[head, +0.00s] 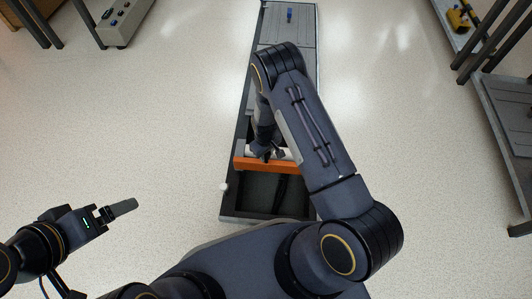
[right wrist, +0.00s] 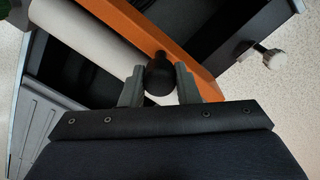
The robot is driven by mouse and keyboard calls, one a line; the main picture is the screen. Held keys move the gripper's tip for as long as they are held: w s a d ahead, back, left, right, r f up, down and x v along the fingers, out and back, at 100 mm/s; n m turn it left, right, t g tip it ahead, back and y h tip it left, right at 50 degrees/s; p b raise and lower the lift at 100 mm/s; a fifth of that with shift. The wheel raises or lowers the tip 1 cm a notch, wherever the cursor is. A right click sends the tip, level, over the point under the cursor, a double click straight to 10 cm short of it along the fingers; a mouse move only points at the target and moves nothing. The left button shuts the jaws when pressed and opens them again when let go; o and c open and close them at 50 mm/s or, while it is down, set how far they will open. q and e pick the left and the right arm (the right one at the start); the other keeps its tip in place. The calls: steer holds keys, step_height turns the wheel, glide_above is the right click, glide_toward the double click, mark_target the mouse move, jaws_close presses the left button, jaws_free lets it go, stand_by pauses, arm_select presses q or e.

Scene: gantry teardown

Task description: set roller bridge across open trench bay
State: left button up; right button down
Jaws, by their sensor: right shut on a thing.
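The roller bridge (head: 250,164) has an orange side bar and a pale roller. In the head view it lies crosswise over the open trench bay (head: 262,192), whose inside is dark. I cannot tell whether it rests on the rims or hangs just above them. My right gripper (head: 264,152) is over the bridge, partly hidden by its arm. In the right wrist view, the right gripper (right wrist: 160,88) is shut on the black knob of the roller bridge (right wrist: 178,55). My left gripper (head: 122,208) is away to the left over bare floor, seen edge-on, so its opening is unclear.
Grey cover plates (head: 288,25) close the far part of the trench, with a small blue handle on one. A pale knob (head: 224,187) sticks out at the trench's left side; it also shows in the right wrist view (right wrist: 275,58). Benches stand right and back left. Floor left is clear.

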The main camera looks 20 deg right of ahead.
steer(key=shift+f, duration=0.15)
stand_by(0.4)
steer(key=shift+w+f+b, duration=0.1)
steer(key=shift+f+b, duration=0.7)
steer(key=shift+b, duration=0.1)
steer(key=shift+f+b, duration=0.3)
stand_by(0.3)
steer(key=c, duration=1)
jaws_free()
steer(key=shift+c, duration=0.2)
steer(key=shift+f, duration=0.1)
step_height(320, 180, up, 7)
steer(key=p, duration=0.3)
steer(key=shift+r, duration=0.45)
